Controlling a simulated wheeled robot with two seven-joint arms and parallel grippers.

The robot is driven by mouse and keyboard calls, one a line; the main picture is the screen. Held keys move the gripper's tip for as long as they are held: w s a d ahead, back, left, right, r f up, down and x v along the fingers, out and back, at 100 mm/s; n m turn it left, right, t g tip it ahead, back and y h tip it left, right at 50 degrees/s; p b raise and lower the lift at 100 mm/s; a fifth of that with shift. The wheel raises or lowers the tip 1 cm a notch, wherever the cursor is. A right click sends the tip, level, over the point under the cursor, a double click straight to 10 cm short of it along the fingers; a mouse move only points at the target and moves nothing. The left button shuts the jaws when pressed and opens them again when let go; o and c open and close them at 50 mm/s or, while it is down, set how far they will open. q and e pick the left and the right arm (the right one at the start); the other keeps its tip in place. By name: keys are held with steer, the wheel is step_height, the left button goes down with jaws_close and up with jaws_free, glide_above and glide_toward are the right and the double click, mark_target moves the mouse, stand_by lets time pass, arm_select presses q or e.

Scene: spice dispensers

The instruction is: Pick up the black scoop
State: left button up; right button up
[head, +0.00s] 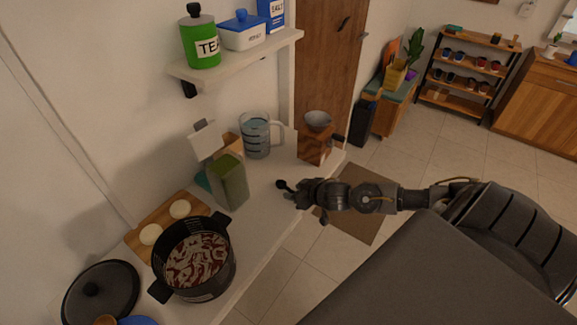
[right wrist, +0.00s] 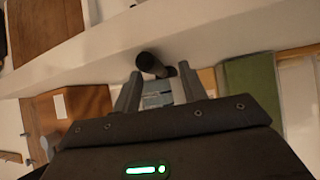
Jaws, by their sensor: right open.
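The black scoop (head: 283,185) lies near the front edge of the white counter (head: 262,222), at the tips of my right gripper (head: 294,193). In the right wrist view the dark scoop (right wrist: 150,63) shows just beyond and between the fingertips of the open right gripper (right wrist: 158,82). Its handle end points towards the camera. I cannot tell whether a finger touches it. The gripper partly hides the scoop in the head view. My left gripper is not in view.
A green container (head: 230,182), a measuring jug (head: 257,137) and a wooden grinder (head: 315,140) stand behind the gripper. A black pot (head: 196,287) of food stands at the lower left. A shelf (head: 250,58) with a tea tin hangs above. Bare counter surrounds the scoop.

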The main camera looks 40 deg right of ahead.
jaws_close()
steer(key=shift+r, duration=0.55)
steer(key=a+r+v, duration=0.1)
steer(key=a+v, duration=0.2)
steer(key=v, duration=1.5)
steer(key=shift+w+p, duration=0.15)
steer(key=shift+p, duration=0.2)
steer(key=shift+r, duration=0.1)
